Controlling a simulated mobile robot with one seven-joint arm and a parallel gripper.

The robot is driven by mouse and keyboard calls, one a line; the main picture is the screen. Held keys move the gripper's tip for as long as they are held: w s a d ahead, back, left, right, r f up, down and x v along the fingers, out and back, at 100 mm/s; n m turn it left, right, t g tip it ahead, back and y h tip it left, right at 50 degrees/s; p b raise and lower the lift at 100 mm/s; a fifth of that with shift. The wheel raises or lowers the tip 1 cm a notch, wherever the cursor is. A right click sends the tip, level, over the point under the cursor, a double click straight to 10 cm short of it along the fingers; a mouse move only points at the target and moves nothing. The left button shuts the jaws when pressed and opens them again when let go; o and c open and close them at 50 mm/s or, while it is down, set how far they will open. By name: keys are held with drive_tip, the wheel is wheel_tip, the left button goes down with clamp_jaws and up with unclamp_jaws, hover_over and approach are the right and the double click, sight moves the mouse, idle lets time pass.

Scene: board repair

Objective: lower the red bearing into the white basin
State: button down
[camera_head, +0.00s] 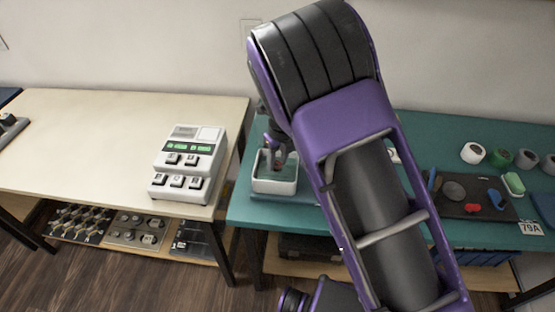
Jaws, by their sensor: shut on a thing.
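The white basin (274,187) stands near the left end of the teal table. My gripper (279,158) points down at the basin's opening, with its fingertips at or just inside the rim. It is shut on a small reddish thing, the red bearing (279,164), of which only a little shows between the fingers. I cannot tell whether the bearing touches the basin floor. My purple and black arm crosses the middle of the view and hides the table right of the basin.
A black board (452,208) with several coloured parts lies on the teal table (425,125) at right. Several jars, including a white one (473,153), stand behind it. A white button device (187,163) stands on the cream table (90,130) at left.

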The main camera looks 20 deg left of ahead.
sight(278, 166)
drive_tip(key=shift+f+b, duration=0.95)
drive_tip(key=shift+f, duration=1.1)
idle(0.6)
drive_tip(key=shift+c, duration=2)
unclamp_jaws()
wheel_tip(278, 166, up, 17)
drive_tip(key=s+d+p, duration=0.1)
drive_tip(key=d+p, duration=0.1)
drive_tip(key=shift+s+d+r, duration=0.15)
drive_tip(key=shift+r, duration=0.05)
